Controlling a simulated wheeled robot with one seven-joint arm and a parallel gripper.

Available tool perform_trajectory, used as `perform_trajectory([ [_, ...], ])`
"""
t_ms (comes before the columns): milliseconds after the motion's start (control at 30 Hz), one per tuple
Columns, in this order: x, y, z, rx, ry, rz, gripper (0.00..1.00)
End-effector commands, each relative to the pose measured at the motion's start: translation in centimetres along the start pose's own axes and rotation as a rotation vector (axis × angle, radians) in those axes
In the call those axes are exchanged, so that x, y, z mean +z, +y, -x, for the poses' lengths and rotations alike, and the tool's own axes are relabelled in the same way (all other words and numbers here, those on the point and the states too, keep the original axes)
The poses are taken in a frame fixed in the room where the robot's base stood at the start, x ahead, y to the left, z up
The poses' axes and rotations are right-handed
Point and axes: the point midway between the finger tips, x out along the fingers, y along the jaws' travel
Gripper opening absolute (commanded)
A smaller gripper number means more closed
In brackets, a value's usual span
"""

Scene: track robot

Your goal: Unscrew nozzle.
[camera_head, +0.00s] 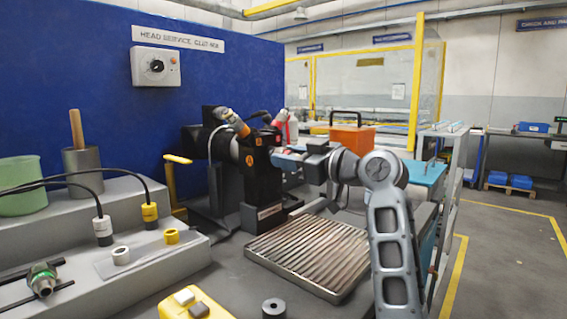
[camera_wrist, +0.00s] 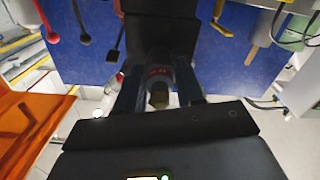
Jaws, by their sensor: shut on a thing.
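In the wrist view, my gripper (camera_wrist: 160,78) has its two dark blue fingers closed on the sides of a grey cylindrical nozzle (camera_wrist: 158,92) with a brownish end and a small red mark. In the head view, my gripper (camera_head: 288,158) reaches left to the front of a black machine head (camera_head: 262,175) with orange labels. The nozzle cannot be made out there, as the fingers cover that spot. I cannot tell how far the nozzle is threaded in.
A ribbed metal tray (camera_head: 310,255) lies below my arm. An orange box (camera_head: 352,138) stands behind it. On the left are a grey stepped bench (camera_head: 150,262) with cabled fittings, a green cup (camera_head: 22,185) and a yellow block (camera_head: 195,305). A dark ring (camera_head: 273,308) sits in front.

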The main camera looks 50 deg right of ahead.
Motion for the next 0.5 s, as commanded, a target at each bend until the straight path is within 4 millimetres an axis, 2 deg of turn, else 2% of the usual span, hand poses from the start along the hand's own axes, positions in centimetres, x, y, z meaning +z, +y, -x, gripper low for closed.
perform_trajectory([
  [67, 0.23, -0.06, 0.01, 0.001, 0.001, 0.038, 0.0],
  [100, -0.02, -0.01, 0.0, 0.0, 0.0, 0.033, 0.41],
  [367, -0.02, 0.0, 0.0, 0.0, 0.0, 0.03, 0.66],
  [500, -0.01, 0.0, -0.01, 0.0, 0.0, 0.03, 0.67],
])
